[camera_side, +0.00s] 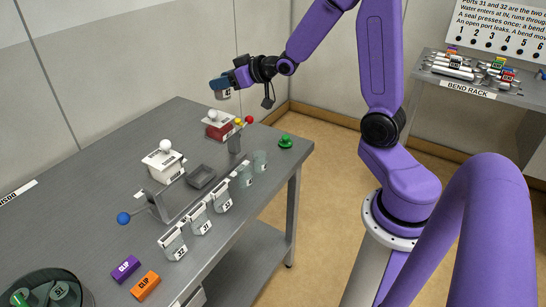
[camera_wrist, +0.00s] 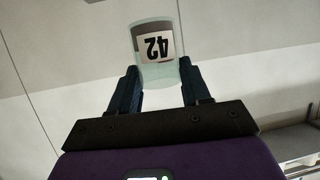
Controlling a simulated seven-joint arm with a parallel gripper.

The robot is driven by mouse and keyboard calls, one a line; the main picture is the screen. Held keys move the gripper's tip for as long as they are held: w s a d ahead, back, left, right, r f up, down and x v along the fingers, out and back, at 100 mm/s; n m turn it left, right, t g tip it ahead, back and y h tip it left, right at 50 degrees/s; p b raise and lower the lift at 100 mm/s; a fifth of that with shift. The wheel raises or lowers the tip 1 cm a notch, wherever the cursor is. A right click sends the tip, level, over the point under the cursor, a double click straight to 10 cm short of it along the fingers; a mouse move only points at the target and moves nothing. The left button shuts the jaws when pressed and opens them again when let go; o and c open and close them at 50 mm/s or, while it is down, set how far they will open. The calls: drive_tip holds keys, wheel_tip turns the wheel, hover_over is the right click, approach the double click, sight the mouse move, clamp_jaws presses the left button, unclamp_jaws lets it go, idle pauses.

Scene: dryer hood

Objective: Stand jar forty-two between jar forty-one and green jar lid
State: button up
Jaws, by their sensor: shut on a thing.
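My gripper (camera_side: 222,83) is shut on jar forty-two (camera_wrist: 155,42), a clear, pale glass jar with a white label. In the wrist view the "42" appears upside down between the two dark fingers (camera_wrist: 157,72). In the side view the held jar (camera_side: 224,94) is high above the far part of the table, clear of everything. The green jar lid (camera_side: 286,142) lies at the table's right corner.
Three labelled containers (camera_side: 198,219) continue the row toward the front. A grey tray (camera_side: 201,177), a white box (camera_side: 163,162) and a red box (camera_side: 218,126) stand inward. The table's left side (camera_side: 90,180) is largely clear.

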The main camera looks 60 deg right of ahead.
drive_tip(key=s+d+f+y, duration=0.1)
drive_tip(key=s+d, duration=0.8)
drive_tip(key=d, duration=0.2)
drive_tip(key=shift+n, duration=0.4)
drive_tip(key=shift+s+a+f, duration=0.1)
drive_tip(key=shift+s+f, duration=0.05)
drive_tip(key=shift+f, duration=3.65)
drive_tip(key=shift+s+d+f, duration=0.1)
drive_tip(key=shift+s+f, duration=0.05)
drive_tip(key=shift+f, duration=3.65)
drive_tip(key=shift+s+a+f, duration=0.1)
drive_tip(key=shift+s+f, duration=0.05)
drive_tip(key=shift+f, duration=3.65)
drive_tip(key=shift+f, duration=0.15)
drive_tip(key=o, duration=1.1)
